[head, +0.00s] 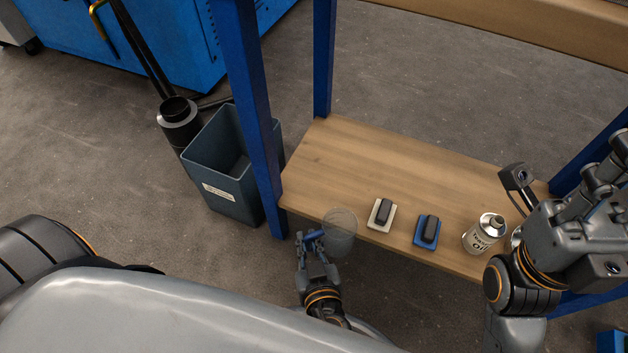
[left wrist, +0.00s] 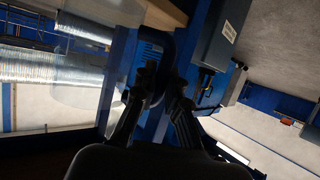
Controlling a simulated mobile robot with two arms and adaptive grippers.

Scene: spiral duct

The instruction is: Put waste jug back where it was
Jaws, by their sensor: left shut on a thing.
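The waste jug (head: 341,233) is a clear, see-through vessel with a blue handle. My left gripper (head: 311,240) is shut on the handle, at the front left edge of the low wooden shelf (head: 345,160). In the head view the jug overlaps that edge; I cannot tell its exact height over it. The left wrist view shows the dark blue handle (left wrist: 160,68) between my left fingers (left wrist: 162,92). My right gripper (head: 604,172) is at the right, partly cut off by the frame, over the shelf's right end. Its finger opening is unclear.
On the shelf stand a brush-like block on a white base (head: 381,214), one on a blue base (head: 427,231), and an oil can (head: 484,233). A blue-grey bin (head: 225,170) stands left of the blue post (head: 257,130). The shelf's back left is clear.

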